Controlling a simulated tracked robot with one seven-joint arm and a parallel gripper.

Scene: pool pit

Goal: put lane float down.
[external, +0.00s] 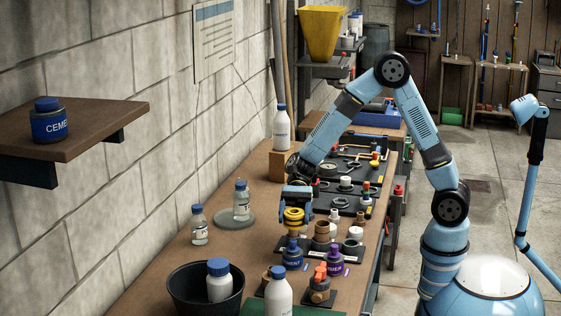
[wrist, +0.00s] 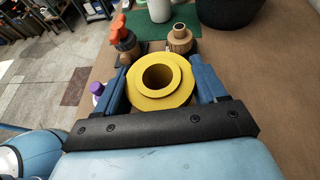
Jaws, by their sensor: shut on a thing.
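The lane float, a yellow ring-shaped piece with a round hole (external: 293,224), is in my gripper (external: 296,205) over the workbench in the external view. In the wrist view the float (wrist: 137,97) sits between the two blue fingers of my gripper (wrist: 161,84), which are shut on its sides. Its hole faces the wrist camera. The float's underside is hidden, and I cannot tell how far it is above the bench or whether it touches anything.
Blue cement jar (external: 292,256), purple jar (external: 333,260) and orange-handled valve (external: 320,284) stand close by. Brown and white fittings (external: 322,232) are right of the float. Bottles (external: 199,226) and a black bucket (external: 206,292) stand left and in front. Bare bench (external: 258,232) lies left of my gripper.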

